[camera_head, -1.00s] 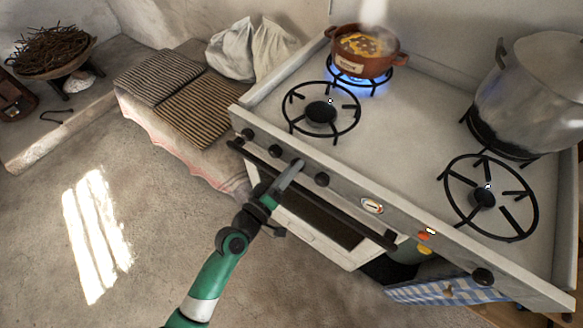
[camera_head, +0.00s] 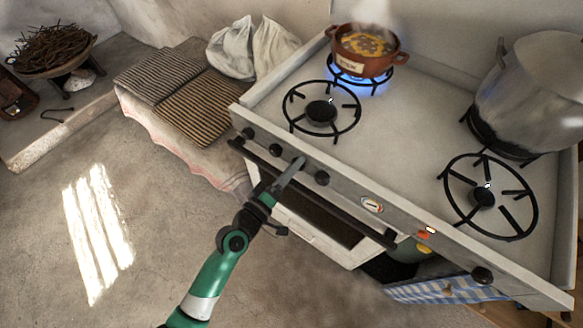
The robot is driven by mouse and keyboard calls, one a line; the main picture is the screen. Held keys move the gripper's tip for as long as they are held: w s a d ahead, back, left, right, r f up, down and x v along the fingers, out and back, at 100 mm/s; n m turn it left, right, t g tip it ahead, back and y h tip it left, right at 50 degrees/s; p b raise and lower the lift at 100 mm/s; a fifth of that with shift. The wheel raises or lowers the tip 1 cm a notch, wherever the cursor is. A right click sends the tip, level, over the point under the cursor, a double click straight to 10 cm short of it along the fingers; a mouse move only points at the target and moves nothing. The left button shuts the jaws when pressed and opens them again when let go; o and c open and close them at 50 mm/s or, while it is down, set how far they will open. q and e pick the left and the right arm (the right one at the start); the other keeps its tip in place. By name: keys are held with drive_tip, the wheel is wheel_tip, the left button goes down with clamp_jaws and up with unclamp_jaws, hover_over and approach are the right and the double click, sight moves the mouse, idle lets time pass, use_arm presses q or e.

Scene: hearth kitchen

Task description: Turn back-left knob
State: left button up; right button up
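The stove (camera_head: 420,130) has dark knobs along its front panel. Two knobs, one at the far left (camera_head: 247,133) and one beside it (camera_head: 275,149), show left of my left gripper (camera_head: 297,167). Another knob (camera_head: 322,178) shows just right of it. The gripper's fingertips are at the panel between these knobs and cover that spot, so any knob there is hidden. The finger gap is not clear from this angle. The back-left burner (camera_head: 369,80) has a blue flame beneath a brown pot (camera_head: 366,52). My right gripper is not in view.
An oven handle bar (camera_head: 330,205) runs below the knobs, close to my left gripper. The front-left burner (camera_head: 320,110) is bare and unlit. A large metal pot (camera_head: 530,95) stands at the back right. Folded striped cloths (camera_head: 195,105) lie on the ledge at left.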

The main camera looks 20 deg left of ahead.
use_arm(q)
drive_tip(key=s+a, duration=0.2)
drive_tip(key=s, duration=0.9)
drive_tip(key=shift+s, duration=0.25)
